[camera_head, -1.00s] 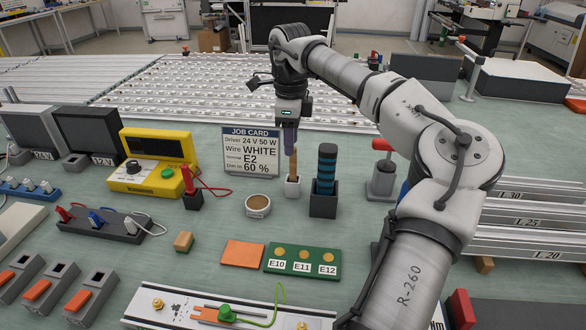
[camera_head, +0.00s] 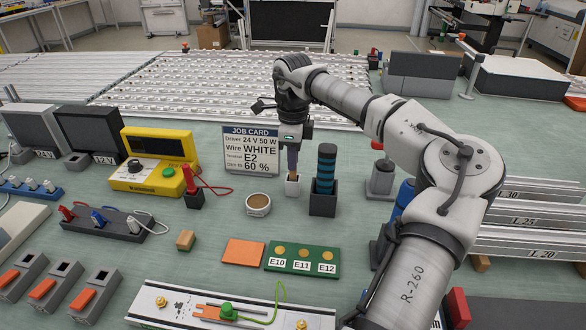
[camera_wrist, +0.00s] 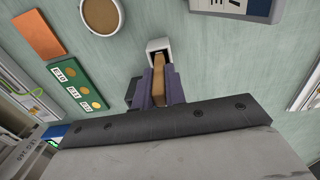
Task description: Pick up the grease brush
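The grease brush (camera_head: 292,174) stands upright in a small pale holder (camera_head: 292,187) on the bench, its wooden handle up. In the wrist view the brush (camera_wrist: 166,78) and the holder (camera_wrist: 158,46) also show. My gripper (camera_head: 292,165) points down over the handle. In the wrist view its purple fingers (camera_wrist: 163,88) lie on either side of the handle, very close to it. I cannot tell whether they press on it. The brush's lower end is hidden in the holder.
A dark block with a blue-and-black cylinder (camera_head: 325,178) stands close right of the holder. A small round cup (camera_head: 258,204) is at left, a job card (camera_head: 250,150) behind. A green terminal board (camera_head: 302,261) and orange pad (camera_head: 243,252) lie in front.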

